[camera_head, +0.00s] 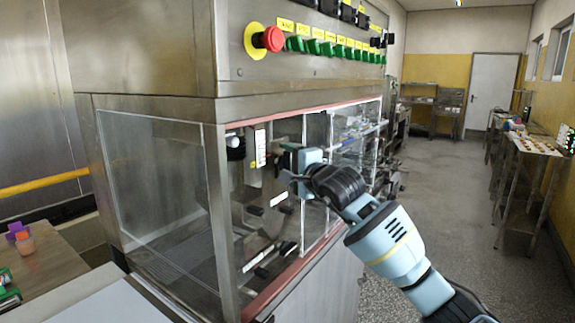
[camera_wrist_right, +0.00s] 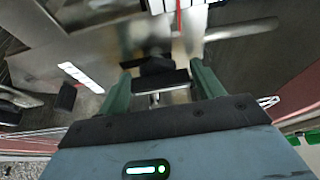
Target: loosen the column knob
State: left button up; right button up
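My right gripper (camera_head: 290,165) reaches through the open front of the glass-sided machine from the right. In the right wrist view its two green fingers (camera_wrist_right: 160,85) stand apart, with a gap between them. A black knob-like part (camera_wrist_right: 155,67), which looks like the column knob, lies straight ahead between or just beyond the fingertips. I cannot tell whether either finger touches it. In the head view a dark part (camera_head: 274,158) shows just left of the fingertips, partly hidden by the gripper. My left gripper is not in view.
A clear panel (camera_head: 160,190) closes the machine's left side. A red emergency button (camera_head: 272,39) and green switches (camera_head: 312,46) sit above the opening. The aisle floor (camera_head: 440,190) at right is clear.

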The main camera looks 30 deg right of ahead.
aim_at(290, 165)
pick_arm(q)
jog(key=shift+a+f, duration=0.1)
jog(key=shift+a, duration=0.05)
pick_arm(e)
jog(key=shift+s, duration=0.1)
jog(key=shift+s, duration=0.25)
jog(key=s+b, duration=0.1)
jog(key=s, duration=0.4)
jog(key=shift+s+f, duration=0.15)
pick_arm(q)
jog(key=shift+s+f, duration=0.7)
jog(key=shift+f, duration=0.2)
pick_arm(e)
jog(key=shift+s, duration=0.95)
